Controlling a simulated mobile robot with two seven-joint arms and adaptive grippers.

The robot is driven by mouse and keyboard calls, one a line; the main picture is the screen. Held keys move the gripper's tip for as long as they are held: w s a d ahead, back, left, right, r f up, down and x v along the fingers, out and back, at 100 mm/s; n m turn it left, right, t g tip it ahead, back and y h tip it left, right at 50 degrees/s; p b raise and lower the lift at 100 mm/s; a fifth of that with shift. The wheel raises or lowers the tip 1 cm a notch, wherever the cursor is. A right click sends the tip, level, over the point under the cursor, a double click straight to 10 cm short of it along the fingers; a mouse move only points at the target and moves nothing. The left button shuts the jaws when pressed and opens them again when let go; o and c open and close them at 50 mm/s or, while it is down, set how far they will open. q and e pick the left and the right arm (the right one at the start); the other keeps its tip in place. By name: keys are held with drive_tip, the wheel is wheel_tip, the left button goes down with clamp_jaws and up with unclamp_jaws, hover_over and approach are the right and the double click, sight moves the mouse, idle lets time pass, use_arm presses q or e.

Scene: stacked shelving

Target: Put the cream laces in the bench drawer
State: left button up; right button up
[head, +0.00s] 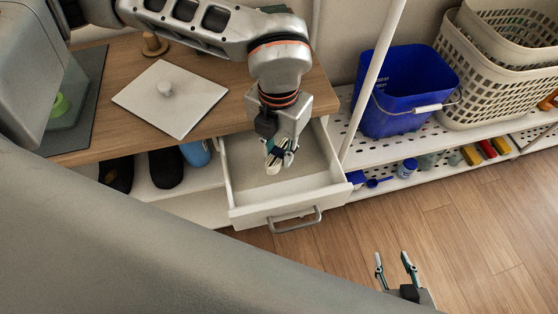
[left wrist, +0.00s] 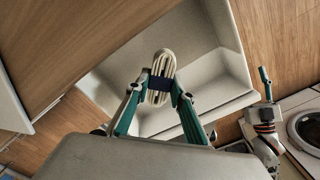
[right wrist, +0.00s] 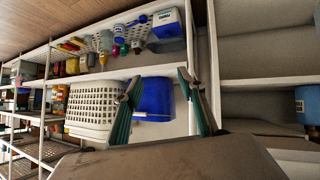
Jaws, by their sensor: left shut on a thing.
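The cream laces (left wrist: 161,70) are a bundle with a dark band, seen in the left wrist view. My left gripper (left wrist: 160,85) is shut on the laces at the band. In the head view my left gripper (head: 279,155) is over the open bench drawer (head: 245,208), pointing down, and mostly hides the laces. The drawer is pulled out, with a grey handle, and its visible floor is bare. I cannot tell whether the laces touch the drawer floor. My right gripper (head: 394,262) is open and empty, above the wooden floor at the front right.
A white board with a knob (head: 170,98) lies on the wooden bench top (head: 225,73). Dark shoes (head: 165,169) and a blue item stand under the bench. A blue bucket (head: 405,90) and cream baskets (head: 490,75) stand on the right shelf. A white post (head: 372,80) rises right of the drawer.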

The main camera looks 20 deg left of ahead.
sight(279, 164)
use_arm(q)
wheel_tip(279, 164, down, 5)
drive_tip(key=shift+r+b, duration=0.15)
drive_tip(key=shift+b, duration=0.25)
drive_tip(key=shift+f, duration=0.25)
use_arm(e)
drive_tip(key=shift+w+r, duration=0.1)
drive_tip(key=shift+w, duration=0.25)
use_arm(q)
drive_tip(key=o, duration=0.9)
use_arm(e)
drive_tip(key=shift+s+f, duration=0.1)
drive_tip(key=shift+f, duration=0.1)
drive_tip(key=shift+s, duration=0.1)
